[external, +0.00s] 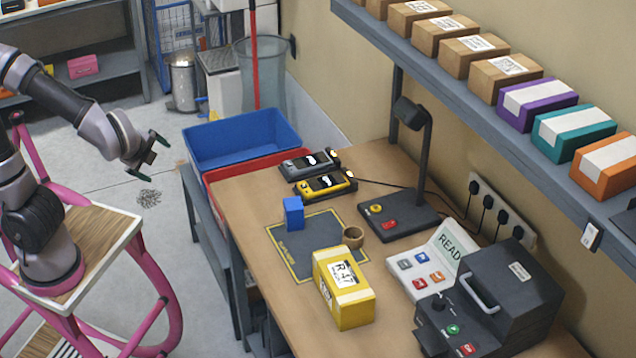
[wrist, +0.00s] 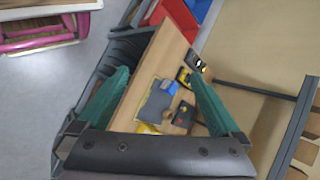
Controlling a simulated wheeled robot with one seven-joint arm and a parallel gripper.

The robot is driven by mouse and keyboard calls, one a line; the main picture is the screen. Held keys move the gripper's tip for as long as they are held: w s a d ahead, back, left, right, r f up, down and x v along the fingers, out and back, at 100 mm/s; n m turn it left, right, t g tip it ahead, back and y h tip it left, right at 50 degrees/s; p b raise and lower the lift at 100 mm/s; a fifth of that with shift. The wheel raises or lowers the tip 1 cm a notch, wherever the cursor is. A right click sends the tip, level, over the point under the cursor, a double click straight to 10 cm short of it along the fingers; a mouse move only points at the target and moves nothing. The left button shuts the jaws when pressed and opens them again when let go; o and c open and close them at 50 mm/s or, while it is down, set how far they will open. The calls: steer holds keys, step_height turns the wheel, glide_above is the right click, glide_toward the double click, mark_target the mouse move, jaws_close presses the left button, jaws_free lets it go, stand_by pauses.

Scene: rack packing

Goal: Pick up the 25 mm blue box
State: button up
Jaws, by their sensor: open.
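The small blue box (external: 294,213) stands upright on the wooden bench, at the back-left part of a dark mat (external: 296,262) with a yellow border. In the wrist view the blue box (wrist: 172,87) is small, between the two fingers, at the edge of the mat (wrist: 155,104). My gripper (external: 150,157) is open and empty, to the left of the bench and well away from the box. In the wrist view its two teal fingers (wrist: 155,95) are spread apart.
Two handheld devices (external: 318,175) lie behind. A lamp stand (external: 400,213) and a dark machine (external: 495,295) stand to the right. A shelf (external: 470,100) of boxes overhangs the bench.

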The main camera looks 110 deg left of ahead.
steer(key=a+g+y, duration=0.5)
steer(key=a, duration=0.6)
steer(key=w+a+f+m+t+y, duration=0.25)
steer(key=w+a+m+y, duration=0.2)
steer(key=a, duration=0.25)
steer(key=w+a+f+m+t+y, duration=0.1)
steer(key=w+a+m+t+y, duration=0.2)
steer(key=a+m+y, duration=0.3)
steer(key=w+a+f+m+t+h, duration=0.3)
steer(key=w+f+m+t+h, duration=0.15)
steer(key=f+m+t, duration=0.65)
steer(key=m+t+h, duration=0.5)
steer(key=h, duration=0.4)
glide_toward(284, 208)
steer(key=shift+w+a+r, duration=0.15)
steer(key=shift+w+r, duration=0.15)
steer(key=shift+w, duration=0.2)
steer(key=shift+w+a+r, duration=0.15)
steer(key=shift+w+r, duration=0.15)
steer(key=shift+w, duration=0.2)
steer(key=shift+w+f+m, duration=0.15)
steer(key=shift+f+m, duration=0.1)
steer(key=shift+f, duration=0.05)
steer(key=x, duration=1)
steer(key=shift+w+a, duration=0.1)
steer(key=shift+a, duration=0.1)
